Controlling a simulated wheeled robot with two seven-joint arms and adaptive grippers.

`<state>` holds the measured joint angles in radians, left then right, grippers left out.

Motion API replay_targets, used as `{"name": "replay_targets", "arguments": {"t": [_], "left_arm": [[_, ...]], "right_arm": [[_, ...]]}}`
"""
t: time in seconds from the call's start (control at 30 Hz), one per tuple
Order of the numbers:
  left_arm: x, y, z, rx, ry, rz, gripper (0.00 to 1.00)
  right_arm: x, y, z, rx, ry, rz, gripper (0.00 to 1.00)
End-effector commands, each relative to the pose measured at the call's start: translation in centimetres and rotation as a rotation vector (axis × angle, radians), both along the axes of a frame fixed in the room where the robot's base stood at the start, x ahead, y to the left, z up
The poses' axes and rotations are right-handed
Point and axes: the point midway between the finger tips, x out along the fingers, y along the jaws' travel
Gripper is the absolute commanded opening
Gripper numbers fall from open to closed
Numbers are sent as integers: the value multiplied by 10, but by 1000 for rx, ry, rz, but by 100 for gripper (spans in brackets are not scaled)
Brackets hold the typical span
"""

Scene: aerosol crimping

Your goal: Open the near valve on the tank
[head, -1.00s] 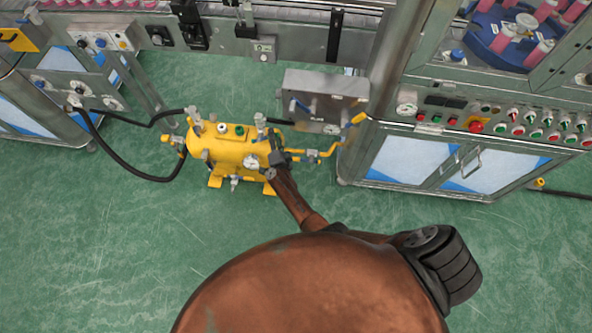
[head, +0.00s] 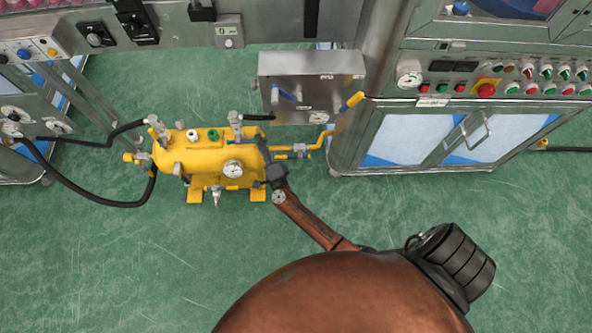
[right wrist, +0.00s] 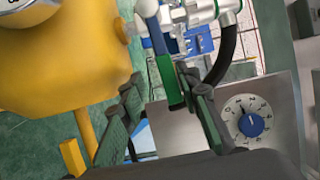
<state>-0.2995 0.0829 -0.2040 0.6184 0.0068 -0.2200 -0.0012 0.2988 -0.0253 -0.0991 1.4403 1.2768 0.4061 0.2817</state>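The yellow tank (head: 192,158) stands on the green floor in the head view, with a gauge (head: 232,169) on its front and fittings on top. Its yellow side also fills the upper left of the right wrist view (right wrist: 70,60). My right gripper (head: 268,158) is at the tank's right end. In the right wrist view its fingers (right wrist: 160,82) are apart. A lever with a green handle (right wrist: 169,82) shows between the fingertips, closer to the right finger; contact cannot be told. Which valve this lever belongs to is hidden in the head view. My left gripper is not in view.
A grey metal box (head: 312,75) with a yellow-handled lever (head: 352,101) stands behind and right of the tank. A control cabinet (head: 410,140) is at the right. Black hoses (head: 75,199) run left from the tank. The floor in front of the tank is clear.

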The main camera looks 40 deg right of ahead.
Motion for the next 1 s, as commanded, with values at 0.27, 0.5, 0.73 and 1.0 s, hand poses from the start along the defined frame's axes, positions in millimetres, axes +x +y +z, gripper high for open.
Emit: {"name": "replay_targets", "arguments": {"t": [0.27,0.5,0.73,1.0], "left_arm": [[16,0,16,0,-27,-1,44],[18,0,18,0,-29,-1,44],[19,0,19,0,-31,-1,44],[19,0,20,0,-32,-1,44]], "right_arm": [[-56,12,8,1,1,-1,30],[-89,25,-17,-133,75,121,30],[-118,37,-47,-280,169,262,30],[-155,46,-82,-424,278,405,30]]}}
